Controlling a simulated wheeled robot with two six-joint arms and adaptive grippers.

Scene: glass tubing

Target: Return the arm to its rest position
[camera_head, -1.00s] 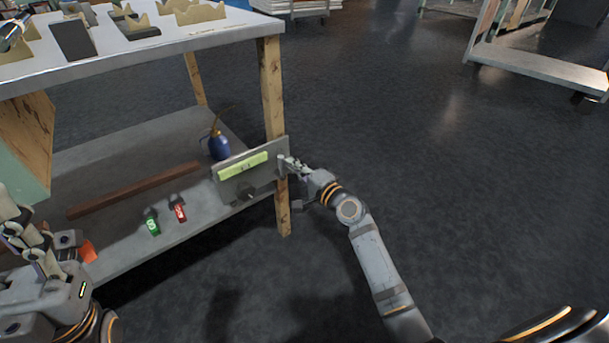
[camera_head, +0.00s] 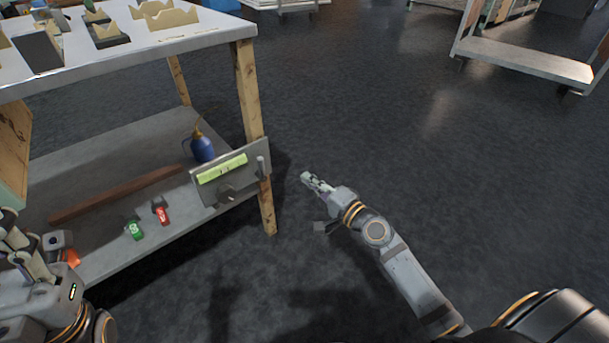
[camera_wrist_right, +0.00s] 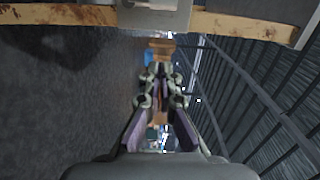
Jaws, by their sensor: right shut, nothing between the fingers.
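My right gripper (camera_head: 310,180) is shut and empty. In the head view it hangs over the dark floor, to the right of the bench's front leg and apart from the grey panel (camera_head: 208,188). In the right wrist view its fingers (camera_wrist_right: 160,100) point away from the camera with nothing held between them. My left gripper (camera_head: 22,245) is at the lower left edge of the head view, partly cut off, beside the lower shelf. Whether its fingers are open or shut is not clear.
The bench's wooden leg (camera_head: 249,90) and lower shelf (camera_head: 110,150) stand to the left. The panel has a green strip (camera_head: 222,168). A blue oil can (camera_head: 203,148), a green tag (camera_head: 134,230) and a red tag (camera_head: 161,212) are on the shelf.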

